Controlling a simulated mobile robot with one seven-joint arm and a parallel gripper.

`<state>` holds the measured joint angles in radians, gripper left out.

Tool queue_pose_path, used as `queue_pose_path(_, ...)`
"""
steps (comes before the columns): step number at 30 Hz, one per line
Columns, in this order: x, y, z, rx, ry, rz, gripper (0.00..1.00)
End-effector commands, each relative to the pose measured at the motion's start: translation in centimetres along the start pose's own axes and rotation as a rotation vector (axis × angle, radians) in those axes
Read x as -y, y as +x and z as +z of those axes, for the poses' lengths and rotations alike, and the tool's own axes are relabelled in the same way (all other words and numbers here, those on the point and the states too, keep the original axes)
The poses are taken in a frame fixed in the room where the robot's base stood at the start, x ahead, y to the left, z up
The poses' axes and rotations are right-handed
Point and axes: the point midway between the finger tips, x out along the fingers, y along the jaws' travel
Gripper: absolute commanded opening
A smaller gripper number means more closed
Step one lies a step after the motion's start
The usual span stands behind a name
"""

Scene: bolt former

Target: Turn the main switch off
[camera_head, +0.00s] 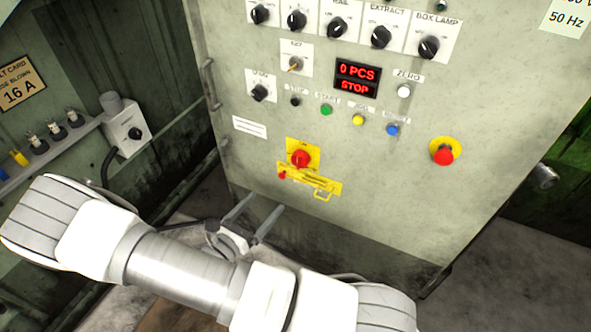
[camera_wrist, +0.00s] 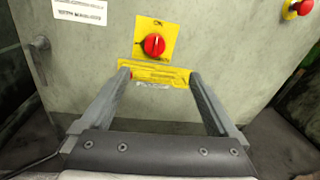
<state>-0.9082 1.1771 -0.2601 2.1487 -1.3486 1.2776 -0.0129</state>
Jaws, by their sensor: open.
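The main switch (camera_head: 300,158) is a red rotary knob on a yellow plate, low on the cabinet's front panel. A yellow hasp bar (camera_head: 310,180) sits just below the plate. My gripper (camera_head: 262,209) is open and empty, below and left of the switch in the head view. In the wrist view my gripper's two fingers (camera_wrist: 158,75) spread wide on either side below the knob, apart from it.
A red emergency stop (camera_head: 444,152) on a yellow base is right of the switch. Several knobs, coloured buttons and a red display (camera_head: 357,78) reading "0 PCS STOP" are above. A grey switch box (camera_head: 128,128) and fuse shelf stand at the left.

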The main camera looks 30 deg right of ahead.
Motion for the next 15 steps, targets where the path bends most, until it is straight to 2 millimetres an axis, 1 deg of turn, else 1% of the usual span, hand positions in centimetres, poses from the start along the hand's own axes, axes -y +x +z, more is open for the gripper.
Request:
queue_pose_path(1, -0.3, -0.1, -0.6, 0.013, -0.017, 0.019, 0.95)
queue_pose_path(4, -0.5, 0.1, -1.0, 0.026, -0.033, 0.038, 0.95)
queue_pose_path(8, -0.6, 1.4, -1.0, 0.029, -0.036, 0.039, 0.95)
queue_pose_path(11, -0.6, 3.1, -1.0, 0.028, -0.035, 0.037, 0.95)
queue_pose_path(15, -0.6, 6.2, -1.0, 0.027, -0.036, 0.034, 0.95)
